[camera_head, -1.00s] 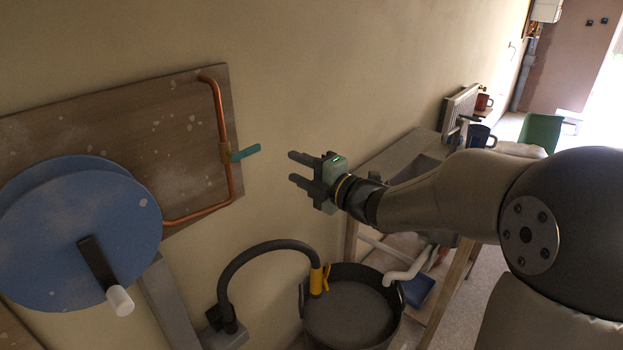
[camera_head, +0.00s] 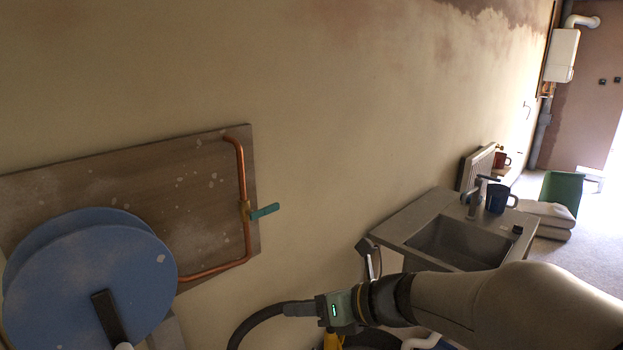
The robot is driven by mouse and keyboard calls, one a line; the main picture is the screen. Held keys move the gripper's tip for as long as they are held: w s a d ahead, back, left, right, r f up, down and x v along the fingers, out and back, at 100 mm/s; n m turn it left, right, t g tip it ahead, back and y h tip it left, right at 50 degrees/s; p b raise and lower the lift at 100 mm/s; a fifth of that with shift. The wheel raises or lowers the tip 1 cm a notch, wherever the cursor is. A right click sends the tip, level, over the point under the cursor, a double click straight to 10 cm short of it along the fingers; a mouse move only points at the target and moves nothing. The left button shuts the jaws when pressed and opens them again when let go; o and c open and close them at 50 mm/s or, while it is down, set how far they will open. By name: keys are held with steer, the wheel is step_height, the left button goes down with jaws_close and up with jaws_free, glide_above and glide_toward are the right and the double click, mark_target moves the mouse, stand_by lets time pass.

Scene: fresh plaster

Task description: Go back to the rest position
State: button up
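My gripper (camera_head: 292,309) is low in the middle of the camera_head view, with its green-lit body at its wrist and its fingers pointing left. The fingers overlap the dark hose (camera_head: 255,322) in the picture, so I cannot make out a gap between them or whether they touch it. My arm comes in from the lower right, across the front of the sink unit. No held object is visible.
A board (camera_head: 205,190) on the left wall carries a copper pipe (camera_head: 243,180) with a teal valve lever (camera_head: 265,211). A blue reel (camera_head: 95,275) stands before it. A sink (camera_head: 465,241) with a blue mug (camera_head: 498,197) is at right. The wall above is clear.

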steer(key=s+d+f+n+g+h, duration=0.45)
steer(key=s+f+n+h, duration=0.2)
steer(key=s+n, duration=0.75)
steer(key=s+d+f+n+h, duration=0.1)
steer(key=d+n+h, duration=0.1)
steer(key=d+n, duration=0.3)
steer(key=s+d+f+n+h, duration=0.1)
steer(key=d+n, duration=0.4)
steer(key=n, duration=0.5)
steer(key=shift+s+d+f+h, duration=0.3)
steer(key=shift+s+h, duration=0.15)
steer(key=shift+h, duration=0.5)
